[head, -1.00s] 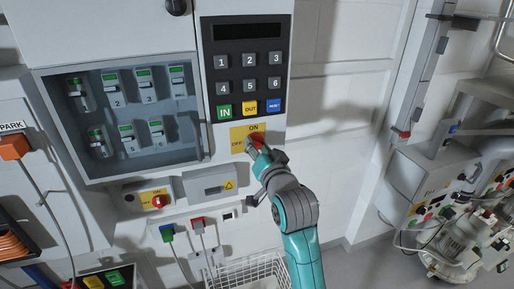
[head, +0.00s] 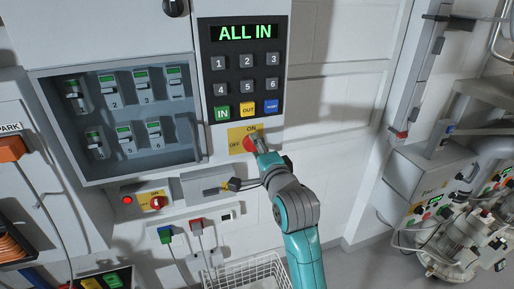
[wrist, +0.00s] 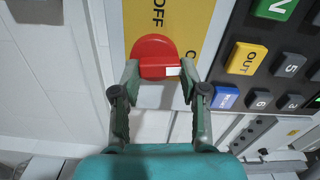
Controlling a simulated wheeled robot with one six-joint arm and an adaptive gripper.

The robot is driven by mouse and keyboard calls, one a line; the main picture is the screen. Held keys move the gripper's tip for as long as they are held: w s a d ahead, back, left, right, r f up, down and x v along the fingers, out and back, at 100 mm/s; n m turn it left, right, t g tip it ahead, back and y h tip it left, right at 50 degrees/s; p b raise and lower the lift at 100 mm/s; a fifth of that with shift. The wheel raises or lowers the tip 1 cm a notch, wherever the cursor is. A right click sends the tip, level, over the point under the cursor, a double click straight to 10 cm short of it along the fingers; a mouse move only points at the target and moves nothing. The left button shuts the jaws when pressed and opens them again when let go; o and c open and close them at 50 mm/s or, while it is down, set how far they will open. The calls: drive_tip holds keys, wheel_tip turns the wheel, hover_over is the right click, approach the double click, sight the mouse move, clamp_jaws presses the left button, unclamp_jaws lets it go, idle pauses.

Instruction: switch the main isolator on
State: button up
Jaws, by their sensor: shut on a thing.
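The main isolator is a red rotary knob (head: 250,144) on a yellow plate (head: 236,134) marked ON at the top and OFF at the left, below the keypad. In the wrist view the red knob (wrist: 152,50) has a raised bar with a white mark at its right end, on the side of the partly hidden ON lettering. My gripper (wrist: 159,72) is shut on this bar, one finger at each end. In the head view my gripper (head: 259,146) partly hides the knob.
The display (head: 245,32) above the keypad reads ALL IN in green. A breaker window (head: 185,130) is at the left. A smaller red switch (head: 157,202) sits below, beside a lit red lamp (head: 127,200). A wire basket (head: 245,272) stands below my arm.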

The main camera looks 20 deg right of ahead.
drive_tip(key=shift+f+m, duration=0.1)
drive_tip(key=shift+m, duration=0.6)
drive_tip(key=o, duration=1.1)
drive_tip(key=shift+d, duration=0.1)
drive_tip(key=shift+o, duration=0.2)
drive_tip(key=shift+s, duration=0.1)
drive_tip(key=s, duration=1.2)
drive_tip(key=shift+w, duration=0.1)
